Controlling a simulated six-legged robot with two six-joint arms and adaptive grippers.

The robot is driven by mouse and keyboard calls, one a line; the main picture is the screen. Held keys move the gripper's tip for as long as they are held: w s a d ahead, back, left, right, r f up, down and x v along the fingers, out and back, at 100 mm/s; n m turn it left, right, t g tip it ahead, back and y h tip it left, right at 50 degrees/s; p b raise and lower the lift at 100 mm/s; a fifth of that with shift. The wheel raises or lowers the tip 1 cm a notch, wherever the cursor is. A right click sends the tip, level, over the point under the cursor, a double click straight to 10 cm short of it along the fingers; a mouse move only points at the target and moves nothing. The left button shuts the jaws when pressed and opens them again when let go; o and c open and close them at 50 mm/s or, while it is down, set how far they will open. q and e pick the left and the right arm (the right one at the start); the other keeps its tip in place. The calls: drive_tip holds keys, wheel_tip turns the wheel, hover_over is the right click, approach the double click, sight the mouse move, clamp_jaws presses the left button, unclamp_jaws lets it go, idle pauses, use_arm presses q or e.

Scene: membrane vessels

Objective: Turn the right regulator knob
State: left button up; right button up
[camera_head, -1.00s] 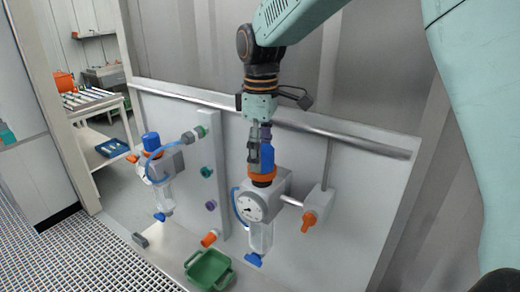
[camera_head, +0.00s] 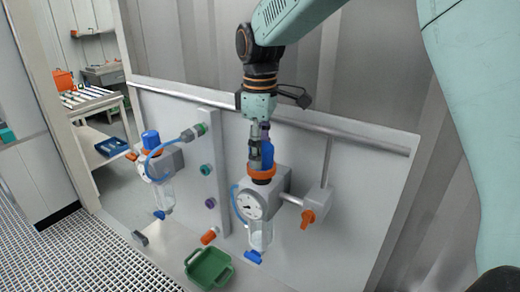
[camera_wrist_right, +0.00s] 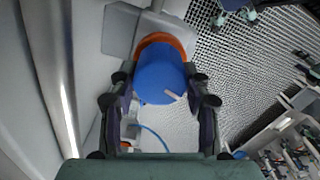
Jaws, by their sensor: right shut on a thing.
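The right regulator (camera_head: 262,205) is a grey body with a round dial gauge and a clear bowl, mounted on the pale panel. Its blue knob (camera_wrist_right: 160,76) sits on top above an orange ring (camera_head: 263,173). My right gripper (camera_head: 261,155) comes down from above and is shut on the blue knob, which is partly hidden by the fingers in the head view. In the wrist view a finger stands on each side of the knob, and a pale mark shows on its top. My left gripper is not in view.
A second regulator with a blue knob (camera_head: 151,140) stands to the left. A metal rail (camera_head: 345,142) runs across the panel behind my gripper. An orange valve handle (camera_head: 308,218) is at the right, and a green bin (camera_head: 209,270) lies below.

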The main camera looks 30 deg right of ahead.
drive_tip(key=shift+m, duration=0.3)
drive_tip(key=m, duration=0.5)
drive_tip(key=shift+w+d+m, duration=0.1)
drive_tip(key=shift+w+m, duration=0.05)
drive_tip(key=shift+m, duration=0.15)
drive_tip(key=m, duration=0.5)
drive_tip(key=shift+d+r+m, duration=0.1)
drive_tip(key=shift+m, duration=0.2)
drive_tip(key=m, duration=1.1)
drive_tip(key=shift+d, duration=0.1)
drive_tip(key=shift+m, duration=0.3)
